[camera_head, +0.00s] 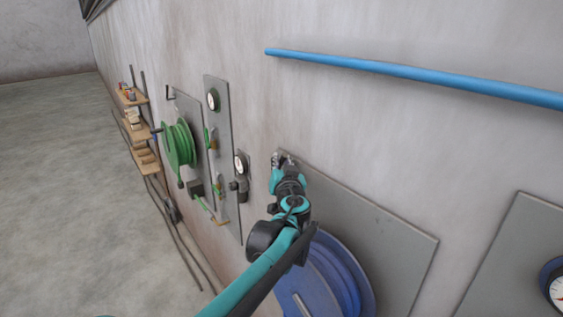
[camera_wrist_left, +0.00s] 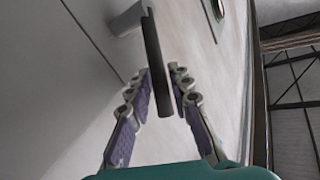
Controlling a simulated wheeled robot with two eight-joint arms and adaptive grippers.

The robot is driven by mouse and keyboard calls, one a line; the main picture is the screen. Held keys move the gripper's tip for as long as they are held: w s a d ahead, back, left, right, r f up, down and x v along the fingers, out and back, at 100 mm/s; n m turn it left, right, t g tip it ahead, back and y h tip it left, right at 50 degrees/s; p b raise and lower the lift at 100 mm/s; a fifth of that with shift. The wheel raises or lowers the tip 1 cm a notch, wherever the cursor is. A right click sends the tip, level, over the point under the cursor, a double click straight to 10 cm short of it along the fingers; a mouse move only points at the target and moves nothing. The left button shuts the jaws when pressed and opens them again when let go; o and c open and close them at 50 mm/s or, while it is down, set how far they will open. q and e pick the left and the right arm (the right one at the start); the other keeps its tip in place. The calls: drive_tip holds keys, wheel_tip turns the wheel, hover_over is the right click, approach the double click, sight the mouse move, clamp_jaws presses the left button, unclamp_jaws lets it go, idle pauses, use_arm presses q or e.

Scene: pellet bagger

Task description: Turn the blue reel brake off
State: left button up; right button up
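The blue reel (camera_head: 325,272) is on the wall at the bottom of the head view, on a grey back panel (camera_head: 385,230). My left arm hides part of it. My left gripper (camera_head: 281,158) is at the panel's upper left corner, above the reel. In the left wrist view a dark lever bar (camera_wrist_left: 154,55) on a light grey mount (camera_wrist_left: 127,20) reaches between the fingers of my left gripper (camera_wrist_left: 162,85). The fingers stand either side of the bar, with a narrow gap at the right finger. In the head view the gripper hides the lever. My right gripper is not in view.
A green reel (camera_head: 180,145) and a narrow panel with gauges (camera_head: 219,125) are on the wall to the left. Small wooden shelves (camera_head: 139,133) are farther off. A blue pipe (camera_head: 410,72) runs along the wall above. The floor at left is clear.

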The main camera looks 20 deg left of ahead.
use_arm(q)
clamp_jaws()
drive_tip(key=shift+r, duration=0.15)
drive_tip(key=shift+w+a+r+n+g+h+p, duration=0.35)
drive_tip(key=shift+g+p, duration=0.25)
drive_tip(key=shift+p, duration=0.4)
drive_tip(key=w+a+n+g+h+p, duration=0.1)
drive_tip(key=p, duration=0.1)
drive_tip(key=a+g+h+p, duration=0.1)
drive_tip(key=g+p, duration=0.1)
drive_tip(key=shift+w+a+r+n, duration=0.25)
drive_tip(key=shift+w+r+n, duration=0.1)
drive_tip(key=shift+w, duration=0.05)
drive_tip(key=shift+w+a+f+n+g+h+p, duration=0.4)
drive_tip(key=shift+w+a+n+g+h+p, duration=0.15)
drive_tip(key=shift+a+g+h+p, duration=0.35)
drive_tip(key=shift+w+a+f+n+g+h+p, duration=0.4)
drive_tip(key=shift+w+a+g+h+p, duration=0.25)
drive_tip(key=shift+g+h+p, duration=0.45)
